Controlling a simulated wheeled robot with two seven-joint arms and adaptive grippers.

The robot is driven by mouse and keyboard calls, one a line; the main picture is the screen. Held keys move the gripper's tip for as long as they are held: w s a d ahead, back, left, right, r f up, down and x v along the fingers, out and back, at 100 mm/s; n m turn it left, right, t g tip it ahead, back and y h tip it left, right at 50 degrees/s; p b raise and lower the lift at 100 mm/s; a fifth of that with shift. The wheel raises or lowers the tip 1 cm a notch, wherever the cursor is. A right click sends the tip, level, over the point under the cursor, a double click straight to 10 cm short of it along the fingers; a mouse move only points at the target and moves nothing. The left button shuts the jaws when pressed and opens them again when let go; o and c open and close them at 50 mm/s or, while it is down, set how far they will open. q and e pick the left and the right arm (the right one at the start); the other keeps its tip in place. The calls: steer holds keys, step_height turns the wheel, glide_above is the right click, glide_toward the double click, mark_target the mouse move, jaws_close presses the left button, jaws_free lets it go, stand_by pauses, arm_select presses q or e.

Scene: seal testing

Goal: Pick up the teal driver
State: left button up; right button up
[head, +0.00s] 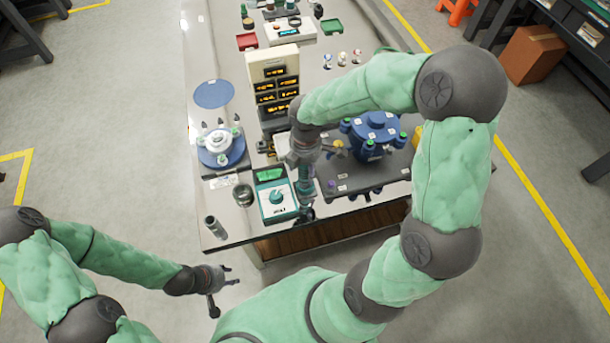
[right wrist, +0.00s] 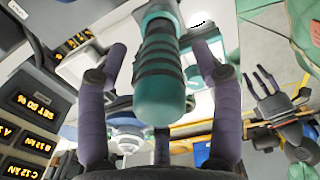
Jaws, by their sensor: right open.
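The teal driver (right wrist: 162,95) has a teal handle with dark bands. In the right wrist view its handle stands between the two purple-grey fingers of my right gripper (right wrist: 160,52), with a visible gap on each side. The fingers are spread and not closed on it. In the head view my right gripper (head: 304,182) is over the front of the bench, and the driver is mostly hidden by it. My left gripper (head: 228,275) is off the bench's front left, its fingers apart and empty; it also shows in the right wrist view (right wrist: 263,88).
A teal meter with a dial (head: 276,197) stands just left of my right gripper. A blue valve body (head: 372,130) is to the right, and a white-and-blue round fixture (head: 221,148) to the left. A display tower (head: 273,88) stands behind. A metal cylinder (head: 215,227) stands near the front left corner.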

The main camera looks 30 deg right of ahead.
steer(key=c, duration=1.3)
steer(key=shift+r, duration=0.1)
jaws_close()
steer(key=shift+r, duration=0.1)
